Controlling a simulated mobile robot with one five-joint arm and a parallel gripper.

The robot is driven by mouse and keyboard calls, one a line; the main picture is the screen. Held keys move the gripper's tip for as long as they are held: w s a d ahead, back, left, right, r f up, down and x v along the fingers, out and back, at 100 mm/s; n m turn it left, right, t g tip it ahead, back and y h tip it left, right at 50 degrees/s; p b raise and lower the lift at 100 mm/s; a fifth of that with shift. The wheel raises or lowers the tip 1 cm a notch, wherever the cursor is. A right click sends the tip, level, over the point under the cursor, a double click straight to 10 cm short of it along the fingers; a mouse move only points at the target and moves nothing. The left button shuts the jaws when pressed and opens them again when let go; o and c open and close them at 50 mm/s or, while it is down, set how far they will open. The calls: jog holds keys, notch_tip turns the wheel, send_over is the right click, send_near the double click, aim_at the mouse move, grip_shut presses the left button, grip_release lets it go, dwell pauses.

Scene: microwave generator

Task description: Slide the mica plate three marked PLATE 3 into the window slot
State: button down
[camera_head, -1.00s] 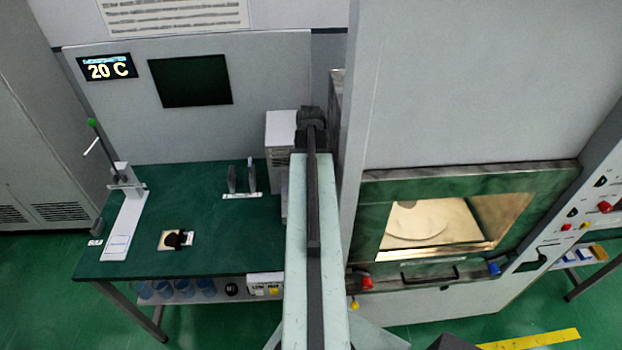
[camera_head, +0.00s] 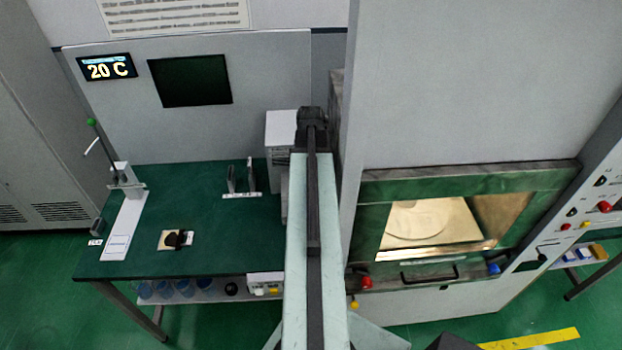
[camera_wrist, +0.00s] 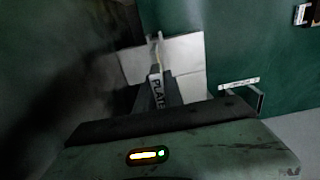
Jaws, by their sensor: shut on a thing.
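My gripper (camera_wrist: 158,88) shows in the wrist view, shut on a thin upright plate (camera_wrist: 157,84) seen nearly edge-on. A pale block or panel (camera_wrist: 185,55) with a dark seam lies just beyond the plate. I cannot tell whether the plate touches it or whether it holds the window slot. In the head view my own arm column hides the gripper and held plate. No window slot can be made out there.
The green bench (camera_head: 215,240) carries a lever press (camera_head: 125,190), a small square piece (camera_head: 172,240) and upright plates (camera_head: 241,178) by a white label. A grey cabinet with a glowing oven window (camera_head: 430,222) stands right. The bench's front middle is clear.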

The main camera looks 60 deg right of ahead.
jog(key=shift+f+b, duration=3.95)
dwell(0.5)
jog(key=c, duration=1.4)
grip_release()
jog(key=shift+o, duration=0.2)
jog(key=shift+r, duration=0.1)
notch_tip(320, 180, up, 8)
jog(key=p, duration=0.8)
